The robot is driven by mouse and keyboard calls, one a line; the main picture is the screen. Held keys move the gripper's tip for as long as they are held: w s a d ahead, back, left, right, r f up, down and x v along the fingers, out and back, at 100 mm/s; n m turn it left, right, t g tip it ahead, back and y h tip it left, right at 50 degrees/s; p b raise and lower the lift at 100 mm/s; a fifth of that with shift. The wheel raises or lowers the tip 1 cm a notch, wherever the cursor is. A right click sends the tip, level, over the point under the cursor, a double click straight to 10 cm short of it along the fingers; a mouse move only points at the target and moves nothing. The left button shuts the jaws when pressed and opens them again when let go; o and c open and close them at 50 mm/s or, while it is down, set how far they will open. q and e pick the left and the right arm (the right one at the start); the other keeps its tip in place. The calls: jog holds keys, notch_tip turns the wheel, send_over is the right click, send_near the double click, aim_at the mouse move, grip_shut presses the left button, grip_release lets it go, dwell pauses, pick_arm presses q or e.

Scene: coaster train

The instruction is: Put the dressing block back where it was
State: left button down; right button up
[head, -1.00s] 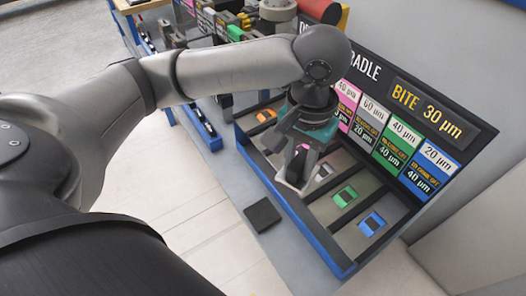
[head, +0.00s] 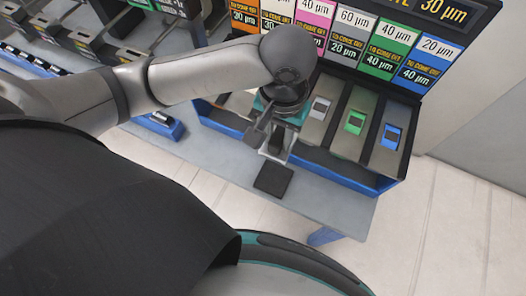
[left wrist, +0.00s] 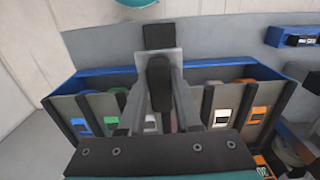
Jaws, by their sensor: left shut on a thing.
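My left gripper (head: 274,150) is shut on a light grey block with a dark grip, which I take to be the dressing block (left wrist: 158,62). It is held at the front edge of the blue-edged tray (head: 340,176). A flat dark square pad (head: 273,180) lies on the bench just in front of it; the pad also shows past the block in the left wrist view (left wrist: 159,36). My gripper hides part of the tray's middle. I cannot tell whether the block touches anything below. My right gripper is not in view.
The tray holds sloped lanes with coloured pieces, including green (head: 355,122), blue (head: 391,136) and, in the wrist view, orange (left wrist: 257,115). A label board (head: 390,40) stands behind. Grey bench (head: 325,205) is clear around the pad.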

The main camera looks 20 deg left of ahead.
pick_arm(q)
jog(key=shift+s+f, duration=0.1)
jog(key=shift+f, duration=0.15)
notch_tip(320, 180, down, 20)
jog(key=b, duration=0.7)
jog(key=shift+r, duration=0.1)
jog(key=c, duration=0.6)
grip_release()
